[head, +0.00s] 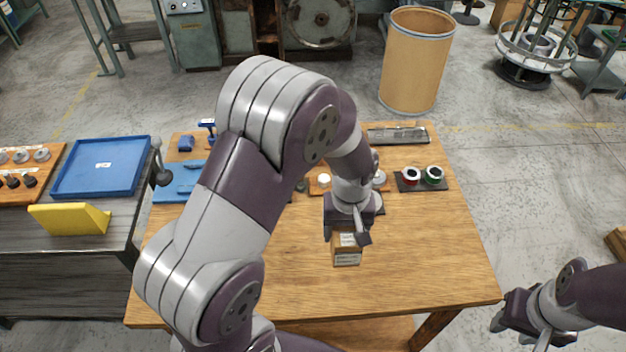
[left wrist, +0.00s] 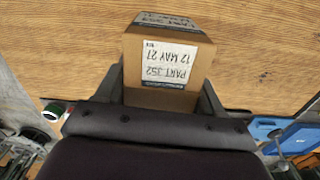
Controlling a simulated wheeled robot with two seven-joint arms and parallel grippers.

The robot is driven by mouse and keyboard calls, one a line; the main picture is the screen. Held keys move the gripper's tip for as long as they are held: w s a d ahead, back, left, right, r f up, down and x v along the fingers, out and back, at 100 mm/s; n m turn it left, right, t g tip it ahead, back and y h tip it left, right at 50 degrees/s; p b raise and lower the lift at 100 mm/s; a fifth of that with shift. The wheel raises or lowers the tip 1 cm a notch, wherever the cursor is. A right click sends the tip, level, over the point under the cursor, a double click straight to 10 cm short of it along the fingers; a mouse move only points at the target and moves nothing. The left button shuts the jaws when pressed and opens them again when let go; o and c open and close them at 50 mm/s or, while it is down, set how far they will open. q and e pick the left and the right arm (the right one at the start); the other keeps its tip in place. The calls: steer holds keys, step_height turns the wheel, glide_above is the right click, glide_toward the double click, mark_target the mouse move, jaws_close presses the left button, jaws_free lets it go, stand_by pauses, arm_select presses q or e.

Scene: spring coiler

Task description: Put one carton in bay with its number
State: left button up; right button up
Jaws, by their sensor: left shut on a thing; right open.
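A small brown cardboard carton (head: 347,256) with white labels is held by my left gripper (head: 348,232) over the middle of the wooden table. The carton also shows in the left wrist view (left wrist: 165,65), between the two fingers. Its label appears upside down there and seems to read PART 352, 12 MAY 27. I cannot tell whether the carton touches the table. My right gripper (head: 522,322) is open and empty, off the table at the lower right. I cannot make out a numbered bay; my left arm hides part of the table.
The wooden table (head: 440,260) is clear at its front and right. Along its back are a dark holder (head: 408,185) with red and green rings and a grey metal tray (head: 400,135). At left, a dark bench holds a blue tray (head: 75,185) and a yellow wedge (head: 70,218).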

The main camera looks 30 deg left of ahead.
arm_select(q)
steer(key=w+a+f+p, duration=0.1)
steer(key=a+f, duration=0.1)
steer(key=a, duration=0.1)
steer(key=w+a+f+p, duration=0.1)
steer(key=a+f, duration=0.1)
steer(key=a, duration=0.2)
steer(key=w+a+f, duration=0.2)
steer(key=a+f, duration=0.1)
steer(key=shift+w+a+p, duration=0.1)
steer(key=shift+a+p, duration=0.05)
steer(key=shift+p, duration=0.25)
steer(key=f, duration=0.1)
steer(key=f+p, duration=0.1)
steer(key=shift+s+f, duration=0.2)
steer(key=shift+f, duration=0.45)
steer(key=shift+w+f, duration=0.1)
steer(key=shift+f+b, duration=0.2)
steer(key=shift+b, duration=0.1)
steer(key=o, duration=1.5)
steer(key=shift+r, duration=0.1)
arm_select(e)
steer(key=r, duration=0.2)
steer(key=s+r, duration=0.1)
steer(key=shift+d+r, duration=0.15)
steer(key=shift+r, duration=0.25)
